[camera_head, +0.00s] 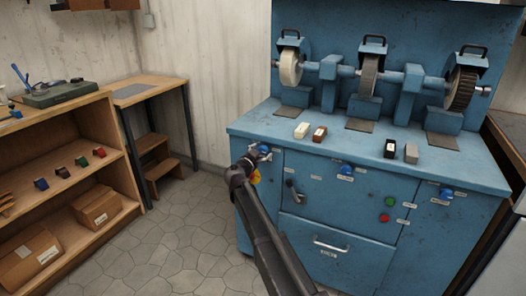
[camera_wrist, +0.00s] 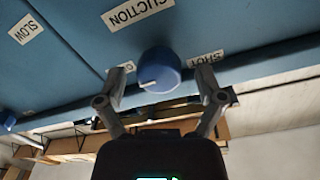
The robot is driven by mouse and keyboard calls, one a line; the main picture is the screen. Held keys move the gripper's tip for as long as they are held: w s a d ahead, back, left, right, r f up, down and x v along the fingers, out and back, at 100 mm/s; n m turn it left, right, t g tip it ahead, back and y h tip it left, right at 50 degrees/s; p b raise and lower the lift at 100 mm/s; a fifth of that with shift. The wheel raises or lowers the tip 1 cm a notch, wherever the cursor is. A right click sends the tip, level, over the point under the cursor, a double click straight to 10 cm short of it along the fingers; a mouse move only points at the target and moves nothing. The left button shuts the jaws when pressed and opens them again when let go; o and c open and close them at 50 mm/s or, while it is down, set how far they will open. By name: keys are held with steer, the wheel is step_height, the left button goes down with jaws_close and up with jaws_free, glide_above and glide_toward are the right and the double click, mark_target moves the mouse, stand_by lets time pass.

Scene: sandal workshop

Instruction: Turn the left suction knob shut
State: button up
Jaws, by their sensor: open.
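The left suction knob is a round blue knob (camera_wrist: 159,70) with a white pointer line, on the front of the blue machine (camera_head: 340,235). In the wrist view its line points toward the lower left. A label reading SUCTION (camera_wrist: 137,11) is above it, with smaller, partly covered labels at either side. My gripper (camera_wrist: 163,75) is open, one finger on each side of the knob, with visible gaps; I cannot tell how far its tips reach along it. In the head view my gripper (camera_head: 254,157) is at the machine's upper left front and largely hides this knob.
Two more blue knobs, one in the middle (camera_head: 346,169) and one at the right (camera_head: 446,193), are on the machine's front. A crank handle (camera_head: 293,191), a green button (camera_head: 390,201) and a red button (camera_head: 385,217) are nearby. A wooden shelf (camera_head: 75,185) stands left; the floor between is clear.

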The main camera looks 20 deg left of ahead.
steer(key=shift+w, duration=0.4)
steer(key=c, duration=1.2)
steer(key=shift+o, duration=0.2)
stand_by(0.9)
steer(key=o, duration=1.2)
steer(key=shift+c, duration=0.2)
steer(key=s+a, duration=0.1)
steer(key=s, duration=1.1)
steer(key=shift+a, duration=0.15)
